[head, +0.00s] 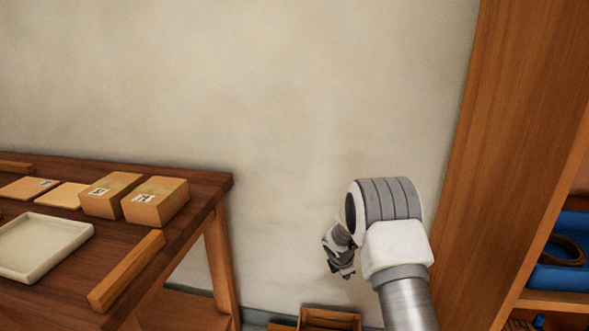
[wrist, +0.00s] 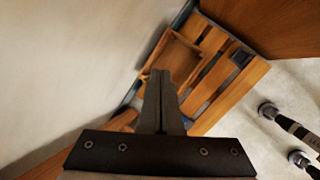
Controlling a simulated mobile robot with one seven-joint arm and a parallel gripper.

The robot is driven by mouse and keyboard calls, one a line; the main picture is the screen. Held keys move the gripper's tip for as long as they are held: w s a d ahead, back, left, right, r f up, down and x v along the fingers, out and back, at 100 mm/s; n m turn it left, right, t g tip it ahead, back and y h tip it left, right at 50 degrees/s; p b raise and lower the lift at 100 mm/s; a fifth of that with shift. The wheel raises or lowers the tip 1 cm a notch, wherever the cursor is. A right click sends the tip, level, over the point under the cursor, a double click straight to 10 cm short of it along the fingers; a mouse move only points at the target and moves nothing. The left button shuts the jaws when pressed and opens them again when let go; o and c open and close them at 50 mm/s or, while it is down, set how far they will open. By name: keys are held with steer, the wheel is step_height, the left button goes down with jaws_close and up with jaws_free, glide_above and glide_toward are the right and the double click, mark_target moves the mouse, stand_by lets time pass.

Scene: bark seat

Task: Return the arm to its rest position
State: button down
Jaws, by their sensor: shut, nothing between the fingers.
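My gripper (head: 340,262) hangs at the end of my raised arm in the head view, right of the wooden table and in front of the wall. It points downward and to the left. In the wrist view its two fingers (wrist: 162,85) lie together with nothing between them, so it is shut and empty. It touches nothing that I can see.
A wooden shelf (head: 515,140) stands at right. Below are a slatted platform (wrist: 215,75) and a wooden box (wrist: 178,58).

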steer(key=s+d+r+m, duration=0.1)
steer(key=s+r+m, duration=0.6)
steer(key=r, duration=0.7)
steer(key=s+d+r+m, duration=0.1)
steer(key=s+r+m, duration=0.3)
steer(key=s+r, duration=0.7)
steer(key=s+a+r+m+y, duration=0.1)
steer(key=s+r+m, duration=0.15)
steer(key=s, duration=0.55)
steer(key=s+a+r+m+t+y, duration=0.15)
steer(key=s+m, duration=0.25)
steer(key=s, duration=0.4)
steer(key=s+a+r+m+g, duration=0.1)
steer(key=s+r+m, duration=0.25)
steer(key=s, duration=0.45)
step_height(320, 180, up, 21)
steer(key=p, duration=2)
steer(key=shift+w+f+p, duration=0.15)
steer(key=shift+w+p, duration=0.1)
steer(key=shift+p, duration=0.15)
